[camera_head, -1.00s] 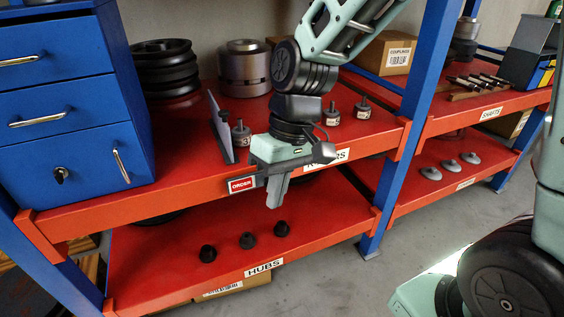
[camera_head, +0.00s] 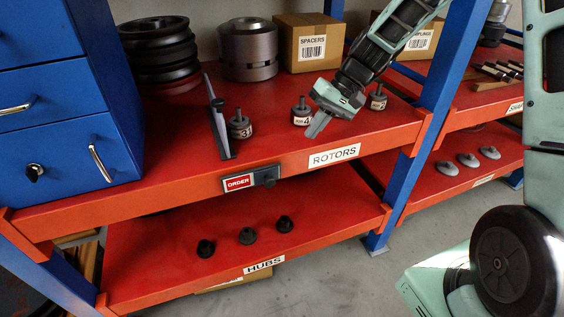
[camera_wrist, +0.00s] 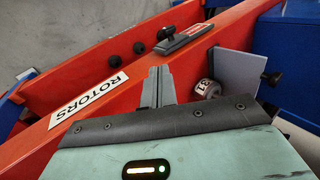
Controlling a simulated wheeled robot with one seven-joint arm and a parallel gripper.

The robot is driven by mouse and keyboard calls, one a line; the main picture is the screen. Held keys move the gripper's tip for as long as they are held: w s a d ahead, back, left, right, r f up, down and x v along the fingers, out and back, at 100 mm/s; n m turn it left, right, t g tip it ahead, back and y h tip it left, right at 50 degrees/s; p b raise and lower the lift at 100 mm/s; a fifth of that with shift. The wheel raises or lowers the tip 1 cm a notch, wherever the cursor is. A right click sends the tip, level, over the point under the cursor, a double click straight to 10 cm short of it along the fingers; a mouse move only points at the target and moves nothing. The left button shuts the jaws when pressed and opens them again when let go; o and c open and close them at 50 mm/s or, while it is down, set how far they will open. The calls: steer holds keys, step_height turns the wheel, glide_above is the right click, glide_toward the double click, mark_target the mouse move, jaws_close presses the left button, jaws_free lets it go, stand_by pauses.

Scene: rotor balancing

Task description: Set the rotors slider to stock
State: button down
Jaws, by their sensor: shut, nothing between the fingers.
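The rotors slider (camera_head: 252,180) is a dark plate on the front edge of the upper shelf, right of the blue drawers. Its red window reads ORDER, and its black knob (camera_head: 268,178) is at the right end. The slider also shows in the wrist view (camera_wrist: 186,40), with its knob (camera_wrist: 166,38) towards the left there. The word STOCK is not visible. My gripper (camera_head: 314,130) is shut and empty, above the shelf near its front edge, up and right of the slider and apart from it. Its fingers (camera_wrist: 158,78) point towards the shelf edge in the wrist view.
The ROTORS label (camera_head: 334,156) is right of the slider. Small rotors (camera_head: 239,126) stand on the shelf, one close beside my gripper (camera_head: 302,114). A grey upright plate (camera_head: 217,120) stands behind the slider. Space before the shelf is clear.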

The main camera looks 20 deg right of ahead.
mark_target(247, 175)
steer(key=x, duration=0.8)
steer(key=a+x, duration=0.1)
steer(key=x, duration=0.3)
steer(key=shift+r+p, duration=0.3)
steer(key=shift+r, duration=0.05)
steer(key=shift+a+f, duration=0.4)
steer(key=shift+a, duration=0.35)
steer(key=a, duration=0.8)
steer(key=shift+b, duration=0.3)
steer(key=shift+a, duration=0.1)
